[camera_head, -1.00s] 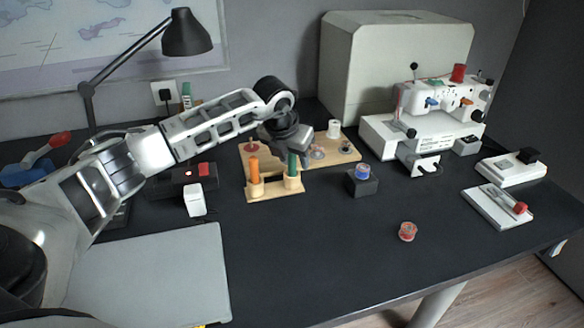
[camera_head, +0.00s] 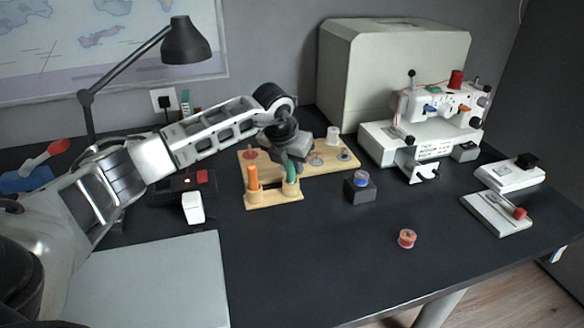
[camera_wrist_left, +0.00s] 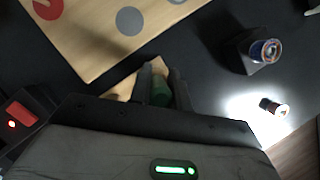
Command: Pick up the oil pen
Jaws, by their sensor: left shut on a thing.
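A green pen-shaped tool (camera_head: 291,173), likely the oil pen, stands in the right socket of a small wooden holder (camera_head: 262,200). An orange tool (camera_head: 253,178) stands in the left socket. My left gripper (camera_head: 292,164) is over the green tool from above and shut on its upper part. In the left wrist view, the green tool (camera_wrist_left: 161,91) lies between the two dark fingers (camera_wrist_left: 160,88). Its lower part is in the holder and its top is hidden by the gripper. My right gripper is not in view.
Behind the holder lies a wooden board (camera_head: 330,166) with spools. A dark block with a blue spool (camera_head: 361,179) stands to the right, and a red spool (camera_head: 407,238) lies on the open tabletop. A sewing machine (camera_head: 430,125) stands at the back right.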

